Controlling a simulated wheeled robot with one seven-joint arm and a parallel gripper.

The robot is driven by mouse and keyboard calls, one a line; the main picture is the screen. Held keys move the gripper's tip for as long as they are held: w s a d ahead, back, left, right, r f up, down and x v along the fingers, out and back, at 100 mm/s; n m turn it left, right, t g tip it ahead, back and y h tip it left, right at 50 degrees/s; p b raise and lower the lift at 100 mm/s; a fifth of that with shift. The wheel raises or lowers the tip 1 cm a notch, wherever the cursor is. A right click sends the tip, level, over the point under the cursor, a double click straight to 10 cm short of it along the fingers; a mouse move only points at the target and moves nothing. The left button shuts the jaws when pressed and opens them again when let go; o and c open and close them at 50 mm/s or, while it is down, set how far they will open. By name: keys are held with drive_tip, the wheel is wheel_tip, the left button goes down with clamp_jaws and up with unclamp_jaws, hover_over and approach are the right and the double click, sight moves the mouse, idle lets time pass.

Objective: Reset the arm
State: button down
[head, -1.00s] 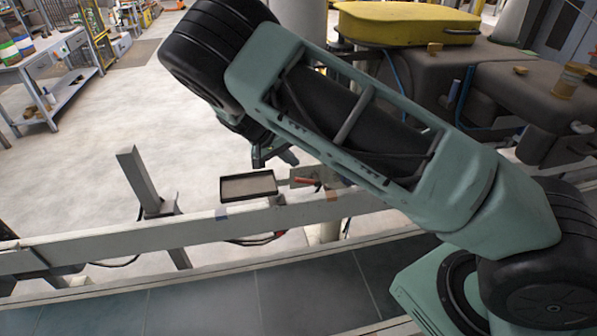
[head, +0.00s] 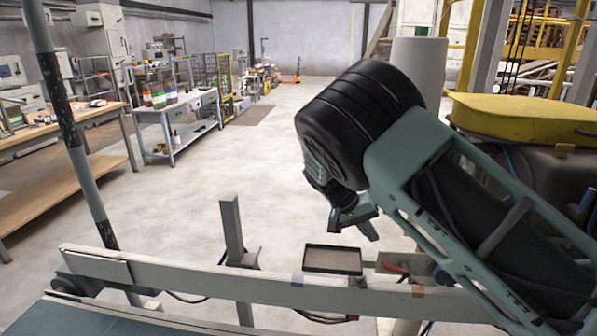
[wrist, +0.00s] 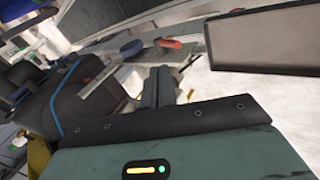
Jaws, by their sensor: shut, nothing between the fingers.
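My green and black arm reaches in from the right in the head view, its elbow-like black joint raised. My gripper (head: 354,222) hangs below that joint, above and a little behind the small dark tray in the picture. In the wrist view my gripper (wrist: 159,82) shows its dark fingers together, with nothing held between them. The gripper appears clear of the rail and the tray.
A yellow-topped machine (head: 520,117) stands at right. A wooden workbench (head: 70,132) and a grey table (head: 178,118) stand at left. The middle floor is open.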

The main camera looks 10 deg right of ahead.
drive_tip(key=s+a+r+n+y, duration=0.35)
drive_tip(key=s+a, duration=0.25)
drive_tip(key=s, duration=0.5)
drive_tip(key=s+a+r+n+y, duration=0.3)
drive_tip(key=s+a+r+n, duration=0.15)
drive_tip(key=s+a, duration=0.4)
drive_tip(key=s+d+r+n, duration=0.1)
drive_tip(key=s+r+n, duration=0.1)
drive_tip(key=s, duration=0.6)
drive_tip(key=s+r+n+t+y, duration=0.1)
drive_tip(key=s+r+n, duration=0.1)
drive_tip(key=s, duration=0.6)
drive_tip(key=shift+d+n, duration=0.4)
drive_tip(key=shift+r, duration=0.1)
